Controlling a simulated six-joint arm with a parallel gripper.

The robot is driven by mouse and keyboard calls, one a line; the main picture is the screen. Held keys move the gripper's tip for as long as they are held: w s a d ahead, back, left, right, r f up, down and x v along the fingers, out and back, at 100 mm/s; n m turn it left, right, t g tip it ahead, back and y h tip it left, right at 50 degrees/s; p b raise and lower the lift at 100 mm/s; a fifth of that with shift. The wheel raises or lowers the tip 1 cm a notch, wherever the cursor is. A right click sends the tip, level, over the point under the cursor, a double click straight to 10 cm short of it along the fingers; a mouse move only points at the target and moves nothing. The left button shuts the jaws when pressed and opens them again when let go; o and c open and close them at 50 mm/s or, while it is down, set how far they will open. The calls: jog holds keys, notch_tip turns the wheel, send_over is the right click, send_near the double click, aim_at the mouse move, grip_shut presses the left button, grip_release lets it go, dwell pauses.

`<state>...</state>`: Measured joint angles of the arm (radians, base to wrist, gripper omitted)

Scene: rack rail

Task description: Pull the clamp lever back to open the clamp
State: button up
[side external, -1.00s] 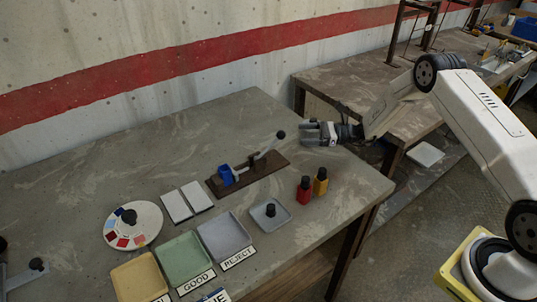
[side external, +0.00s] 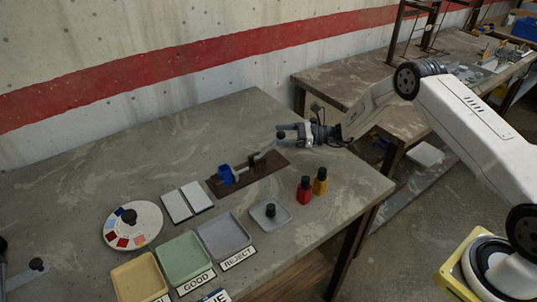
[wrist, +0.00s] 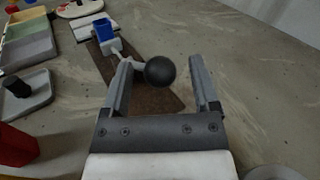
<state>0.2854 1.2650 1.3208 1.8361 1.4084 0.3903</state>
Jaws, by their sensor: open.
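The clamp stands on a dark brown base plate (side external: 268,168) on the table, with a blue block (side external: 226,174) at its left end. Its silver lever (side external: 262,154) slants up to the right and ends in a black ball knob, clear in the wrist view (wrist: 160,72). My gripper (side external: 283,132) is at the knob end of the lever. In the wrist view my gripper (wrist: 161,62) is open, with one finger on each side of the knob. A gap shows at the right finger; the left finger is close to the knob and I cannot tell if it touches.
A red bottle (side external: 304,189) and a yellow bottle (side external: 320,181) stand in front of the clamp. A small tray with a black knob (side external: 270,214), white tiles (side external: 187,201) and coloured trays (side external: 184,258) lie nearby. The table behind the clamp is clear.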

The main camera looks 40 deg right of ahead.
jog(key=shift+w+a, duration=0.25)
jog(key=shift+a, duration=0.2)
grip_shut()
